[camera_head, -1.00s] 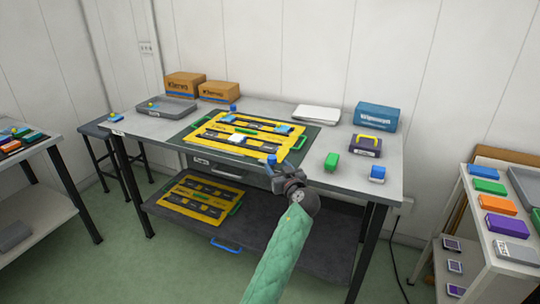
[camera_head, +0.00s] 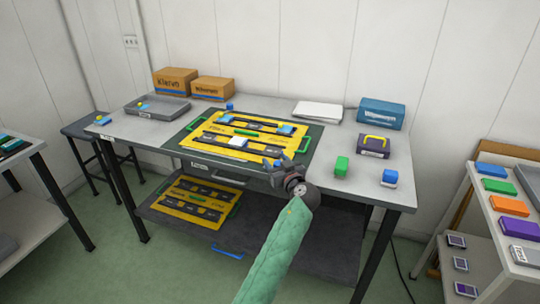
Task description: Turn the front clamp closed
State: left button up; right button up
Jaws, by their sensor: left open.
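A yellow board (camera_head: 215,145) with dark strips lies on a dark green mat on the table. The front clamp's blue top (camera_head: 278,163) shows at the board's front right edge, small and mostly hidden by my gripper. My left gripper (camera_head: 273,163) is open at that clamp, with its fingers around or beside it; contact cannot be told. Another blue clamp (camera_head: 229,106) stands at the board's back edge. The clamp's turned position is too small to read. My right gripper is not in view.
A white and blue block (camera_head: 238,142) and a blue block (camera_head: 285,129) sit on the board. A second yellow board (camera_head: 195,200) lies on the lower shelf.

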pick_arm(q)
jog(key=shift+w, duration=0.1)
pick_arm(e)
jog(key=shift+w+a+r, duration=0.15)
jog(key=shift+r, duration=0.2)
pick_arm(q)
jog(key=c, duration=1)
jog(key=shift+o, duration=0.2)
